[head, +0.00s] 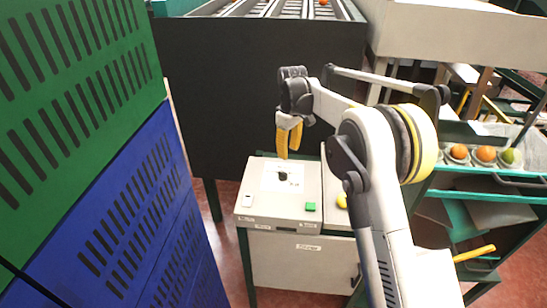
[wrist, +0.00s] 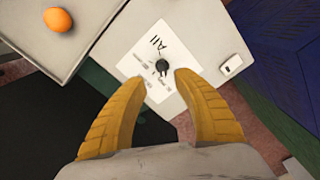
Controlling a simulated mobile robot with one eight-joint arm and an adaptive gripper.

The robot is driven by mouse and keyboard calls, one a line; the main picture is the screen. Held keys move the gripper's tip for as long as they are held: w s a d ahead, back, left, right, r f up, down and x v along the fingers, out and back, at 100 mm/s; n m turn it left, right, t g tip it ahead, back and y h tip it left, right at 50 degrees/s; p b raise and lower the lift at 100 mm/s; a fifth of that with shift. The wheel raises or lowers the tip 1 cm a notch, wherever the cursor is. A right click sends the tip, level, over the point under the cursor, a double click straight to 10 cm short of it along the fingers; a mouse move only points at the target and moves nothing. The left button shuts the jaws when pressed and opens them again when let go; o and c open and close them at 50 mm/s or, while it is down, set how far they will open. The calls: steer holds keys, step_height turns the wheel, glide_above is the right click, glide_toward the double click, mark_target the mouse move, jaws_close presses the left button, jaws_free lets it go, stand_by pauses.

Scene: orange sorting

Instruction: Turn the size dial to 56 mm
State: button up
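The size dial is a small dark knob (head: 283,176) on a white label plate (head: 273,186) on top of a light grey control box (head: 257,205). In the wrist view the dial (wrist: 162,66) shows just beyond the fingertips, and the plate (wrist: 148,50) carries markings too small to read, apart from larger letters like "All". My gripper (head: 288,153) hangs above the dial with yellow fingers pointing down. In the wrist view my gripper (wrist: 158,78) is open, its fingers apart with nothing between them. I cannot tell which value the dial points to.
A green button (head: 310,206) and a white switch (head: 248,201) sit on the box front. An orange (wrist: 59,20) lies on the surface beside the box. Blue and green crates (head: 140,220) stand close on the left. A dark machine panel (head: 240,90) rises behind.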

mark_target(284, 173)
steer(key=f, duration=0.8)
steer(key=w+a+f+b, duration=0.1)
steer(key=f, duration=0.3)
steer(key=shift+a, duration=0.1)
steer(key=shift+s, duration=0.1)
steer(key=shift+r, duration=0.1)
jaws_close()
